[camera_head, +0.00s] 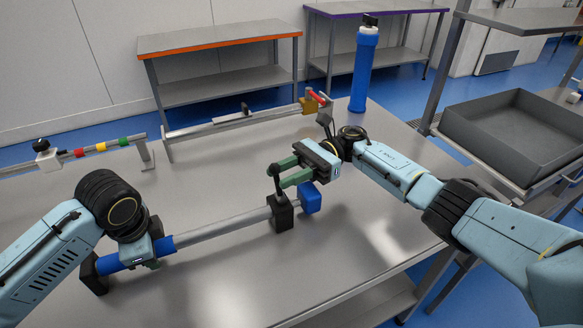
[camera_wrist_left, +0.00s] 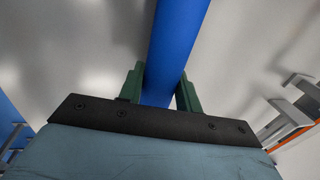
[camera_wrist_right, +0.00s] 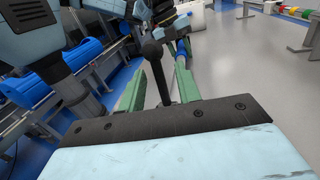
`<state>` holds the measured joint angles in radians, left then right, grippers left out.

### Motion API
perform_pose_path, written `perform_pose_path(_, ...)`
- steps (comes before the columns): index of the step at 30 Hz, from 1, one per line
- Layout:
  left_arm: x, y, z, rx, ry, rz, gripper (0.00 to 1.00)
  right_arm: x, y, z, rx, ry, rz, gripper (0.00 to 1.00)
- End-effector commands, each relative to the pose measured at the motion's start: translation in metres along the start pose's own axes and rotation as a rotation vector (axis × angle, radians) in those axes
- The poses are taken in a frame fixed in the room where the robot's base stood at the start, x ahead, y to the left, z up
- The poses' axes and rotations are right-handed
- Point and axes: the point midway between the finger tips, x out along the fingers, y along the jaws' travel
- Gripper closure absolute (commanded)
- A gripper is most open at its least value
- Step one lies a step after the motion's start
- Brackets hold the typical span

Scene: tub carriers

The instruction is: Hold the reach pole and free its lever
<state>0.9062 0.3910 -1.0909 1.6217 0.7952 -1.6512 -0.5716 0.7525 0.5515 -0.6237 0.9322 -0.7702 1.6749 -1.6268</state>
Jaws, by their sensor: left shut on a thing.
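The reach pole (camera_head: 225,226) is a silver tube with a blue grip at its left end, lying low over the table. My left gripper (camera_head: 152,262) is shut on the blue grip; the left wrist view shows the grip (camera_wrist_left: 178,45) between its green fingers. A black block (camera_head: 284,216) sits around the pole's right part, with a blue piece (camera_head: 311,198) beside it. My right gripper (camera_head: 283,176) is just above the block. In the right wrist view, a black ball-topped lever (camera_wrist_right: 158,72) stands between its open fingers, with gaps visible at the sides.
A rail with coloured bands (camera_head: 100,147) and a long silver bar (camera_head: 235,120) with a red-tipped end lie at the table's far side. A blue cylinder (camera_head: 364,65) stands at the back right. A grey tub (camera_head: 515,135) sits on a separate rack at right. The table's front middle is clear.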

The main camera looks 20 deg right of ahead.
Motion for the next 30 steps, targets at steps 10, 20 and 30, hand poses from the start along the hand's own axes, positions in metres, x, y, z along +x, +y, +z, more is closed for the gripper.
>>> perform_pose_path(10,-0.001,-0.001,0.000,0.000,0.001,-0.002,1.00,-0.048,-0.001,0.001,0.000,0.000,-0.002,0.67)
perform_pose_path(20,-0.001,-0.001,0.000,0.000,0.001,-0.002,1.00,-0.065,0.000,0.001,-0.002,-0.001,0.000,0.67)
perform_pose_path(30,-0.001,-0.001,0.000,-0.001,0.001,-0.003,1.00,-0.065,0.000,0.000,-0.001,-0.001,0.000,0.67)
